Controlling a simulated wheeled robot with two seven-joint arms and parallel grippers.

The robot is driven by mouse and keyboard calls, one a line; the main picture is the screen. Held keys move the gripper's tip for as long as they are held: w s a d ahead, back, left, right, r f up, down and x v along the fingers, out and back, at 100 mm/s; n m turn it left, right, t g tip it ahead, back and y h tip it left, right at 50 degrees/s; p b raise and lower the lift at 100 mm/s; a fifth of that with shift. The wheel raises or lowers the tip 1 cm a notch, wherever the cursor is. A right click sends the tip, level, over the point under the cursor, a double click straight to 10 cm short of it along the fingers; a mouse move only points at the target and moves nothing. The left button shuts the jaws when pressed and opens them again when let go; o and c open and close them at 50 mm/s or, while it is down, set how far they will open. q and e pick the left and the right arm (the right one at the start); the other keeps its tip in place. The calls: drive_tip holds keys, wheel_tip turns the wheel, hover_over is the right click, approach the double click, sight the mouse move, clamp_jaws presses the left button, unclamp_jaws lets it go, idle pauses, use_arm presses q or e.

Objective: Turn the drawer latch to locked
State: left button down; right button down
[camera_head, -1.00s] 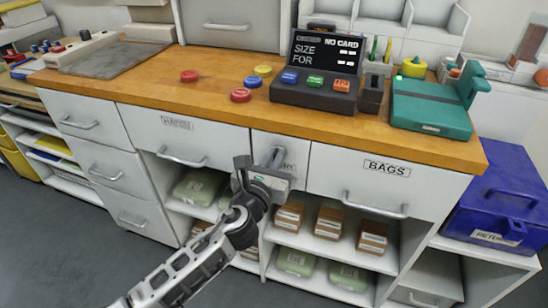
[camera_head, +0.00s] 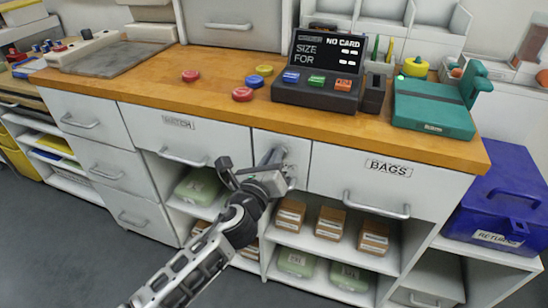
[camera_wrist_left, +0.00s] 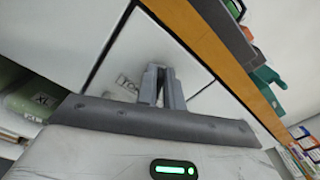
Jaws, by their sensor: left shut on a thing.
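The narrow middle drawer (camera_head: 295,149) has a white front and sits shut under the wooden counter, between two wider drawers. My left gripper (camera_head: 276,153) reaches up to its front, and its grey fingers are closed on the drawer latch. In the left wrist view the fingers (camera_wrist_left: 160,70) are close together against the white front, beside a partly covered label (camera_wrist_left: 126,86). The latch is mostly hidden by the fingers, so its exact angle cannot be told. My right gripper is not in view.
The BAGS drawer (camera_head: 375,182) with its bar handle is to the right, and another labelled drawer (camera_head: 180,137) is to the left. Open shelves below hold brown boxes (camera_head: 331,222) and green packs. A blue box (camera_head: 497,200) stands at the right.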

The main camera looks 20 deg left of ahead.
use_arm(q)
drive_tip(key=n, duration=0.3)
drive_tip(key=shift+a+f, duration=0.1)
drive_tip(key=shift+a, duration=0.05)
drive_tip(key=n, duration=0.4)
drive_tip(key=shift+a+f+b, duration=0.1)
drive_tip(key=shift+f+b, duration=0.1)
drive_tip(key=shift+b, duration=0.2)
drive_tip(key=shift+a+f+n, duration=0.1)
drive_tip(key=shift+f+n, duration=0.05)
drive_tip(key=shift+n, duration=1.25)
drive_tip(key=shift+f+n, duration=0.1)
drive_tip(key=shift+n, duration=1.3)
drive_tip(key=c, duration=1.5)
unclamp_jaws()
